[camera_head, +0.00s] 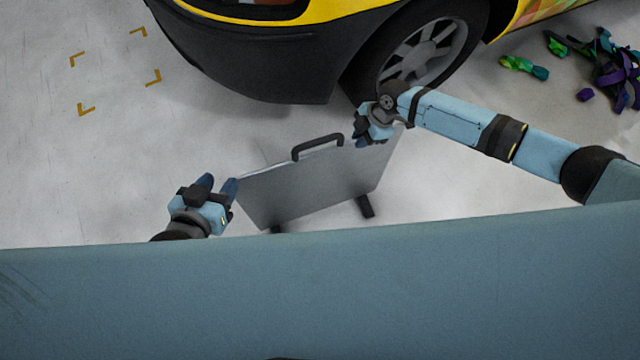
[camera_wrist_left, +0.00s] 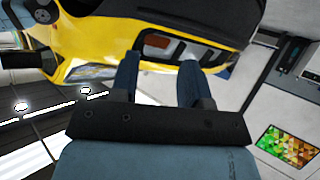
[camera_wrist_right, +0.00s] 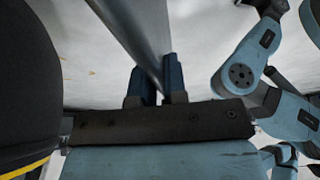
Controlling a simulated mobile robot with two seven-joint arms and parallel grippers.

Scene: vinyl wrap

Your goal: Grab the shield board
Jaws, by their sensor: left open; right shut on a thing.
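The shield board (camera_head: 315,185) is a grey metal panel with a black handle (camera_head: 317,147) on its top edge and dark feet below. It stands upright on the floor near the car's rear wheel. My right gripper (camera_head: 362,140) is shut on the board's upper right edge. In the right wrist view the board (camera_wrist_right: 140,35) runs in between the fingers (camera_wrist_right: 158,85). My left gripper (camera_head: 218,186) is open beside the board's upper left corner. In the left wrist view its two fingers (camera_wrist_left: 157,78) are apart with nothing between them.
A yellow and black car (camera_head: 250,50) stands behind the board, its wheel (camera_head: 425,52) close to my right gripper. Crumpled purple and green wrap scraps (camera_head: 610,70) lie at the upper right. Orange corner marks (camera_head: 78,60) are on the clear floor at left.

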